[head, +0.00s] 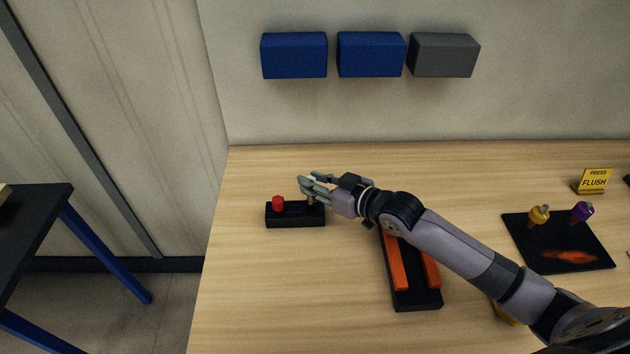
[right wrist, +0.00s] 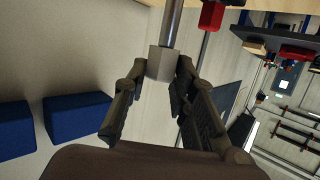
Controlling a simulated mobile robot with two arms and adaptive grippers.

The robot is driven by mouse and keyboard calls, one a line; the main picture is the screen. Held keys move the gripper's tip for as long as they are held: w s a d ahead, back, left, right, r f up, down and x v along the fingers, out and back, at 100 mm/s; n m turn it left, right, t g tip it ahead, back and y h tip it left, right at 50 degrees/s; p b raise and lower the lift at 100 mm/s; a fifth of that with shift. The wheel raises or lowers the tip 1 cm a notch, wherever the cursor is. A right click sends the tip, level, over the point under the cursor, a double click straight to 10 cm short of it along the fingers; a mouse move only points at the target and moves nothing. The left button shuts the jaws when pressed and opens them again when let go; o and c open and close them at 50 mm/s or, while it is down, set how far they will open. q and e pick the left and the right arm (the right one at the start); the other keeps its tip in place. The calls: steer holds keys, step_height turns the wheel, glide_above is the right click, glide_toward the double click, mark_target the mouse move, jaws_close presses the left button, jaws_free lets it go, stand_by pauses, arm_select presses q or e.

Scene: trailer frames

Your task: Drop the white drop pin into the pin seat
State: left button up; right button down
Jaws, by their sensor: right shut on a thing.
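My right gripper (head: 314,186) is over the right end of a black block (head: 294,220), which seems to be the pin seat. The gripper is shut on the white drop pin. In the head view the fingers hide most of the pin. I cannot tell whether its tip is inside the block. A red pin (head: 278,203) stands in the block's left end. My left gripper is out of view.
A black tray with orange bars (head: 397,268) lies under my right forearm. A black mat (head: 528,258) with yellow and purple capped items and a yellow "PRESS FLUSH" sign (head: 594,180) are at the right. Blue and grey bins (head: 371,54) hang on the wall. The table's front left is clear.

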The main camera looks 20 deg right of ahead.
steer(key=shift+p, duration=0.3)
steer(key=shift+f+b, duration=1.95)
steer(key=shift+f, duration=1.2)
steer(key=c, duration=1.2)
jaws_free()
steer(key=shift+c, duration=0.2)
step_height(320, 180, up, 10)
steer(key=shift+r, duration=0.1)
